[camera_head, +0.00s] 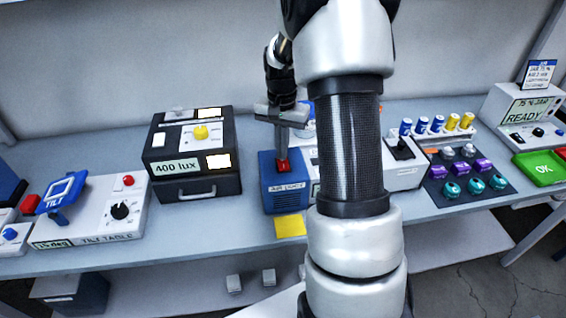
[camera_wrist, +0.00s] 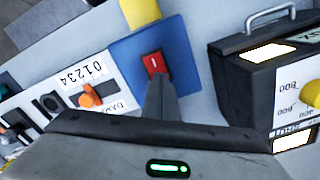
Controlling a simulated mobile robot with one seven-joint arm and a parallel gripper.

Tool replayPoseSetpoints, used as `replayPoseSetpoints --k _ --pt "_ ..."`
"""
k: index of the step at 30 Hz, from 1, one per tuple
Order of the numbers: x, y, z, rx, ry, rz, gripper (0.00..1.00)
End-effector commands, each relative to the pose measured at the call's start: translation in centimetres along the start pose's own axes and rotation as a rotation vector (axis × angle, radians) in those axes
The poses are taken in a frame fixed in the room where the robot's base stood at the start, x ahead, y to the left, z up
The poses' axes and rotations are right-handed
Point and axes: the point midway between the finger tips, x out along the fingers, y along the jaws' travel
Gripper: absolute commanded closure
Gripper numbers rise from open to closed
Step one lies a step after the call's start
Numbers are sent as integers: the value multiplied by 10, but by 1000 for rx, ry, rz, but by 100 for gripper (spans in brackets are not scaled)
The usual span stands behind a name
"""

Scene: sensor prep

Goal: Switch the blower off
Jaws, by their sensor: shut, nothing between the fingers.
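The blower is a blue box (camera_head: 283,199) on the bench, with a label on its front face. A red rocker switch (camera_wrist: 154,62) sits on its top. My gripper (camera_head: 282,160) is shut and empty, pointing down with its fingertips at the red switch. In the wrist view the shut fingers (camera_wrist: 158,84) reach the near edge of the switch. I cannot tell whether they touch it. The switch shows a small white mark; part of it is hidden by the fingers in the head view.
A black 400 lux box (camera_head: 190,186) stands left of the blower, and the tilt table (camera_head: 98,222) further left. A yellow note (camera_head: 290,226) lies in front. My arm hides part of the white unit on the right. Vials (camera_head: 437,124) and knobs stand beyond.

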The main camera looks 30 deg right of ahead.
Motion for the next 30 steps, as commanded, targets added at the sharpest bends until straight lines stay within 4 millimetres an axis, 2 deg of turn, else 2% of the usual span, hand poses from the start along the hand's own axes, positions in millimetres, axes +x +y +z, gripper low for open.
replayPoseSetpoints --k 7,13,30 --pt "5 0 0 0 -1 1 100" --pt "0 0 1 0 -2 1 100" --pt "-46 0 0 0 0 0 100"
